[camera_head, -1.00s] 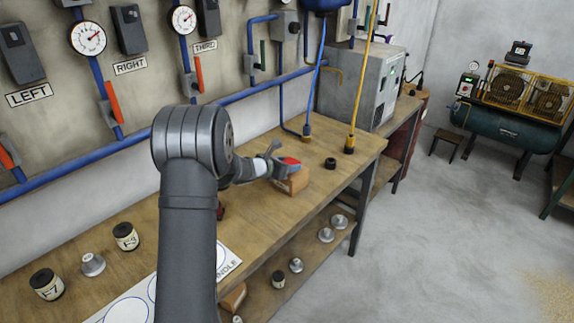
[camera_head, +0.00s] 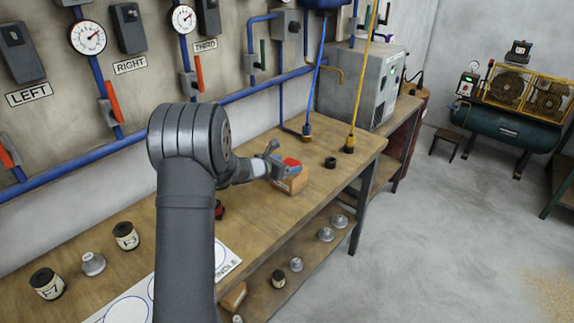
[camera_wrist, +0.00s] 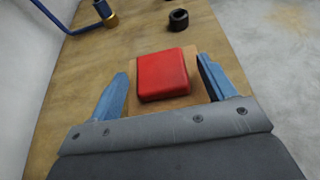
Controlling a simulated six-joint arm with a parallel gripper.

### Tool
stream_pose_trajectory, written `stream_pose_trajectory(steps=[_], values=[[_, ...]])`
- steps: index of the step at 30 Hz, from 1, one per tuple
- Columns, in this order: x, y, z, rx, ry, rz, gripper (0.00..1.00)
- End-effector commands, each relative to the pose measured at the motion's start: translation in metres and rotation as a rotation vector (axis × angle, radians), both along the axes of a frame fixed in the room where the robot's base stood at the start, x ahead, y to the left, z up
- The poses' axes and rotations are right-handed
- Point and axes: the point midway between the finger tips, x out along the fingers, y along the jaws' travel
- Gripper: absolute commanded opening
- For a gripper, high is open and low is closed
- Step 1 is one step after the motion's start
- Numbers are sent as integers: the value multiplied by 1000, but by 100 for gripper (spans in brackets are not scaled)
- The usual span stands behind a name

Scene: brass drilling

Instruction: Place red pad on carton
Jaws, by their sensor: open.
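The red pad (camera_wrist: 163,75) lies on top of the brown carton (camera_wrist: 178,103) in the wrist view. The pad also shows in the head view (camera_head: 291,163), with the carton (camera_head: 291,183) under it. My gripper (camera_wrist: 163,78) is open, with one blue finger on each side of the pad and a visible gap to each. Part of the carton is hidden behind the pad and my gripper.
The carton stands on the wooden workbench (camera_head: 262,210). A black ring (camera_head: 330,162) and the ends of a blue hose (camera_head: 307,130) and a yellow hose (camera_head: 349,145) are beyond it.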

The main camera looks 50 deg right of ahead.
Motion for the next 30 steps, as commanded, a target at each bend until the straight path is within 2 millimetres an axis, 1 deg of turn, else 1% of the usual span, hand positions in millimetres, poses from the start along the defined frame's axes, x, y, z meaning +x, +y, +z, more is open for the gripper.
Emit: stream_pose_trajectory(steps=[9,12,15,18,21,30], values=[[1,61,26,-1,-1,4,76],[1,78,33,0,-1,3,76],[1,90,38,-1,0,3,76],[1,98,41,-1,-1,2,76],[0,102,43,0,0,1,76],[0,102,43,0,0,1,76]])
